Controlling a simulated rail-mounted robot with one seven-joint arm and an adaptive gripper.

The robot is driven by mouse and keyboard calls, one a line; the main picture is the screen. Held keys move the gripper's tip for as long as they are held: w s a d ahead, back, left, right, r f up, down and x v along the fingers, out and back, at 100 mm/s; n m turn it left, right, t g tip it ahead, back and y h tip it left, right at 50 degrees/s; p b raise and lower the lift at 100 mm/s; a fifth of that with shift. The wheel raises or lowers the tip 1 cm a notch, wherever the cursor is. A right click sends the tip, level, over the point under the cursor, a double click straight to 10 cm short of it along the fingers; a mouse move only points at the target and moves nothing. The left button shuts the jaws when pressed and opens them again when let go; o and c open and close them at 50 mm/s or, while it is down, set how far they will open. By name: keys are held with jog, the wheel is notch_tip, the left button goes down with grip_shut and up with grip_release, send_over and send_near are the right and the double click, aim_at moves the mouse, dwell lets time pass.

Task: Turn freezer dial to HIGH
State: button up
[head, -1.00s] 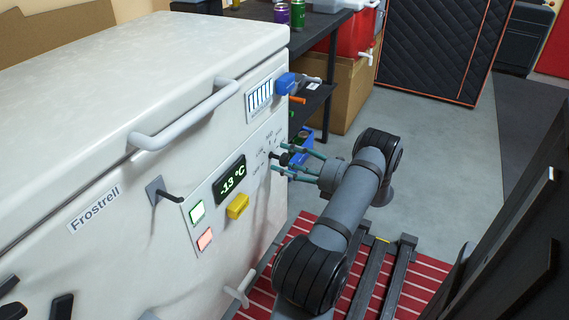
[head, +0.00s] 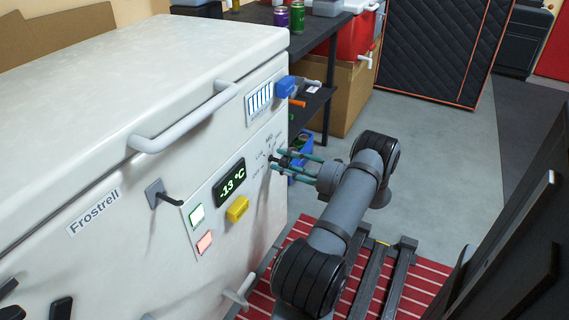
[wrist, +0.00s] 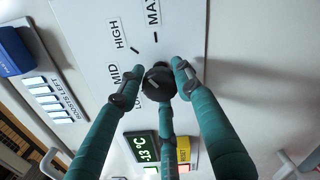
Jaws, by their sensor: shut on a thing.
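The white freezer (head: 150,210) marked "Frostrell" fills the left of the head view. Its black dial (wrist: 158,83) is on the front panel, inside a ring of marks labelled LOW, MID, HIGH and MAX in the wrist view. My gripper (head: 279,160) has teal fingers drawn in around the dial; in the wrist view the gripper (wrist: 162,82) is shut on it. Fingers partly cover the dial and its lower labels, and I cannot tell where its pointer stands.
Beside the dial are a lit display (head: 231,182) reading -13 °C, a yellow switch (head: 238,208), green (head: 197,214) and red (head: 204,242) buttons, and a blue part (head: 286,87) above. A dark shelf (head: 312,103) stands behind. Grey floor (head: 430,160) is clear to the right.

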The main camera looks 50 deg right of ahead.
jog(key=shift+f, duration=0.1)
jog(key=shift+c, duration=0.9)
jog(key=shift+a+n+p, duration=0.1)
jog(key=shift+n+p, duration=0.25)
jog(key=shift+n, duration=0.75)
jog(key=o, duration=1.2)
jog(key=shift+c, duration=0.2)
jog(key=s+d, duration=0.2)
jog(key=s, duration=1)
